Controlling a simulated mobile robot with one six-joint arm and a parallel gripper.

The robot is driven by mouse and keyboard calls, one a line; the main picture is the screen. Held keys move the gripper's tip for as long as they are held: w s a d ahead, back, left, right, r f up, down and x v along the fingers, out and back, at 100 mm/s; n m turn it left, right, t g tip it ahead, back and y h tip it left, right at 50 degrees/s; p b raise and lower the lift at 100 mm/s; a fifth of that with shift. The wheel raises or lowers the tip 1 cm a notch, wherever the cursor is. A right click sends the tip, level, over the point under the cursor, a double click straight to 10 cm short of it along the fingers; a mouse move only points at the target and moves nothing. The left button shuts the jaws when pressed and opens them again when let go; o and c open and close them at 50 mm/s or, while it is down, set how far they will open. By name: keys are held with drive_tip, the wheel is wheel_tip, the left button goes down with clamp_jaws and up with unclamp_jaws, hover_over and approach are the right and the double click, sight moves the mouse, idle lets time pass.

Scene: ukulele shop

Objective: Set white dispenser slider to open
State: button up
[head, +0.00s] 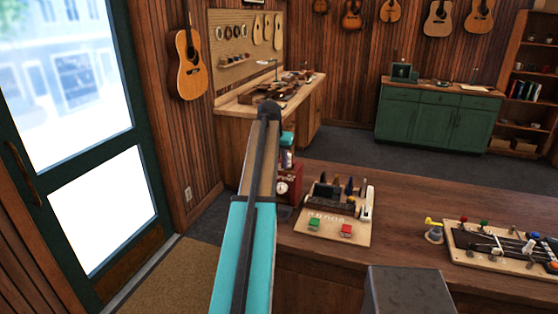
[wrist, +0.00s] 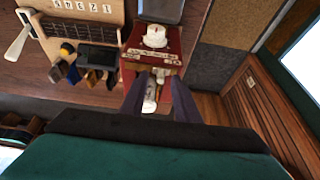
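A red box (head: 288,188) with a round white dial stands at the left end of the wooden counter. In the wrist view, the red box (wrist: 152,50) shows a white round part (wrist: 155,37) and small pale labels. I cannot tell which part is the white dispenser slider or how it is set. A white long-bodied object (head: 367,203) lies along the right side of a pale board; it also shows in the wrist view (wrist: 18,40). My gripper (wrist: 158,88) is open, its two dark fingers apart near the red box. Small items show between them; I see no grip on anything.
A ukulele neck fixture (head: 500,246) and a yellow-topped piece (head: 433,230) lie farther right. The counter (head: 400,215) between them is clear. A glass door (head: 80,130) is at left.

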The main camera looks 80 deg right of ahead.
drive_tip(key=shift+f, duration=0.15)
clamp_jaws()
drive_tip(key=shift+s, duration=0.3)
drive_tip(key=s, duration=0.3)
drive_tip(key=shift+s+a+b, duration=0.15)
drive_tip(key=shift+a+b, duration=0.15)
